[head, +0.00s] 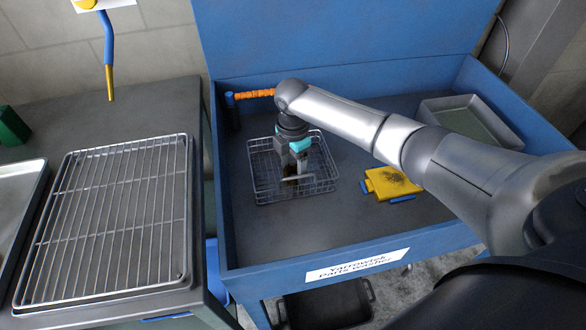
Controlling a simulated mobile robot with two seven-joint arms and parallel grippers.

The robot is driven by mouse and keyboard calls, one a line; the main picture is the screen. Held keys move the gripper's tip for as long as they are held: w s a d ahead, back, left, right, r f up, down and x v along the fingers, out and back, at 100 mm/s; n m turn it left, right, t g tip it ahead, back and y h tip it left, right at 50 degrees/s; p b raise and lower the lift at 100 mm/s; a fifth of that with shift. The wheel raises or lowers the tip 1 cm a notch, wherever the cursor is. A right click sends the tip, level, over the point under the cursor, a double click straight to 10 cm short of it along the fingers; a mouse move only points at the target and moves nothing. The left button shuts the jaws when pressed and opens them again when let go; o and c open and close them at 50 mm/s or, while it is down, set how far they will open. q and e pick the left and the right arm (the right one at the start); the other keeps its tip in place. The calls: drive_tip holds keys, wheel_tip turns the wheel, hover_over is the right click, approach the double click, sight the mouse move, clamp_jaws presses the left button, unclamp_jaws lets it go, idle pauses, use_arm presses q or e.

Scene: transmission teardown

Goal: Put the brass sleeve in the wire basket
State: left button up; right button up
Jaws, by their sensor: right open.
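The wire basket (262,190) stands on the floor of the blue parts washer, in the middle left of the head view. My right gripper (296,176) points down into the basket, with its fingers open inside the rim. A small brown-gold piece, seemingly the brass sleeve (290,182), shows low at the fingertips inside the basket. The fingers hide part of it, and I cannot tell whether it touches them. My left gripper is not in view.
The washer (232,225) has raised blue walls. A yellow pad (393,183) and a grey tray (470,120) lie to the right. A wire rack (110,220) lies on the left bench.

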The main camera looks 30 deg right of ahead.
sight(293, 171)
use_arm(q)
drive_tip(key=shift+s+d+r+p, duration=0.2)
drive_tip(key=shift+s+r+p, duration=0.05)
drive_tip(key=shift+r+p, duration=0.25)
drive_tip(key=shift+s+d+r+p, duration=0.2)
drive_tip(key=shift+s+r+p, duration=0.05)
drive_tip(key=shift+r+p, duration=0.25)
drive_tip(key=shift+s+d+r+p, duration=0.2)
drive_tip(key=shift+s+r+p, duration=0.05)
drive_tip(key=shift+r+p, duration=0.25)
use_arm(e)
wheel_tip(293, 171, up, 11)
